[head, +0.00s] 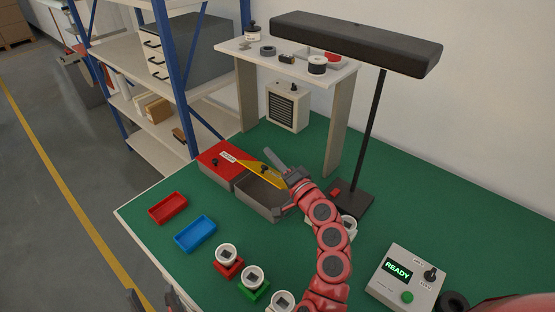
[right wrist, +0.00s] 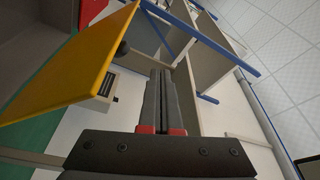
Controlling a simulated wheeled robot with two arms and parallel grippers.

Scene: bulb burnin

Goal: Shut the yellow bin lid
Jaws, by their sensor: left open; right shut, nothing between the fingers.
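The yellow bin lid (head: 258,173) stands tilted up at the back of an open grey bin (head: 263,199), whose inside shows. The lid has a small dark knob. In the right wrist view the yellow lid (right wrist: 75,68) fills the upper left, with the dark knob near its edge. My right gripper (head: 275,160) is shut and empty just right of the lid; in its wrist view the closed fingers (right wrist: 160,95) are beside the lid, and I cannot tell if they touch it. My left gripper (head: 138,299) is open at the bottom edge, mostly cut off.
A red-lidded bin (head: 220,160) adjoins on the left. Red (head: 167,209) and blue (head: 195,234) trays lie in front. Bulb sockets (head: 228,262) and a READY tester (head: 405,279) are nearer. A lamp stand (head: 366,130) and raised shelf (head: 290,62) stand behind.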

